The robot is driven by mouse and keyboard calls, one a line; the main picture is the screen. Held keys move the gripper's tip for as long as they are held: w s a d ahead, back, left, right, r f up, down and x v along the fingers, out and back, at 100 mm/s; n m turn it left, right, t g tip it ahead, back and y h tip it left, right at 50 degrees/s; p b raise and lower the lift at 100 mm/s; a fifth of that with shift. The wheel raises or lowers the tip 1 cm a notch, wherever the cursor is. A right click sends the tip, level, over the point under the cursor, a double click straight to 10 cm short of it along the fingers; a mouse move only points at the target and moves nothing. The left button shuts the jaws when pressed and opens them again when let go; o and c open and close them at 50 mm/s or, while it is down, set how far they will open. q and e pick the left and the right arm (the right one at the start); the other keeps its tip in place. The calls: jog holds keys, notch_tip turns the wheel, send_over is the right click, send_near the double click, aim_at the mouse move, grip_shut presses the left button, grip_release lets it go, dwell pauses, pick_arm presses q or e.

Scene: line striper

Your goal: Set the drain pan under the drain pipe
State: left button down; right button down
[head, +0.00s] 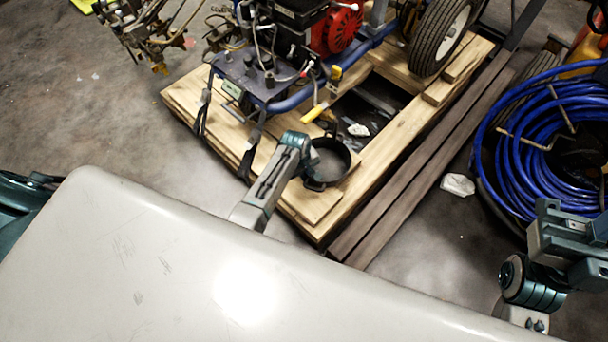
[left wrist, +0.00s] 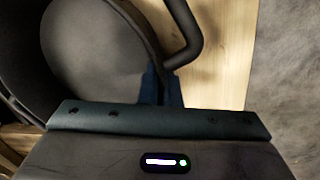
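The drain pan (head: 332,163) is a round black pan with loop handles, over the front boards of the wooden pallet; I cannot tell whether it rests on them. My left gripper (head: 304,170) is at the pan's left side. In the left wrist view the two blue fingers (left wrist: 161,88) are close together on the rim of the pan (left wrist: 95,50), beside a bent black handle (left wrist: 187,38). A yellow-tipped part (head: 315,112) hangs from the machine just behind the pan; I cannot tell if it is the drain pipe. My right gripper (head: 570,235) is at the lower right, away from the pan.
The line striper (head: 325,30) with its red engine and wheel stands on the pallet (head: 390,140). Dark beams (head: 430,160) lie along the pallet's right side. A coil of blue hose (head: 510,150) is at the right. A white crumpled piece (head: 458,184) lies on the floor.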

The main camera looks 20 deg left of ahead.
pick_arm(q)
jog(key=shift+r, duration=0.1)
jog(key=c, duration=2.1)
grip_release()
jog(key=o, duration=0.5)
jog(key=shift+c, duration=0.2)
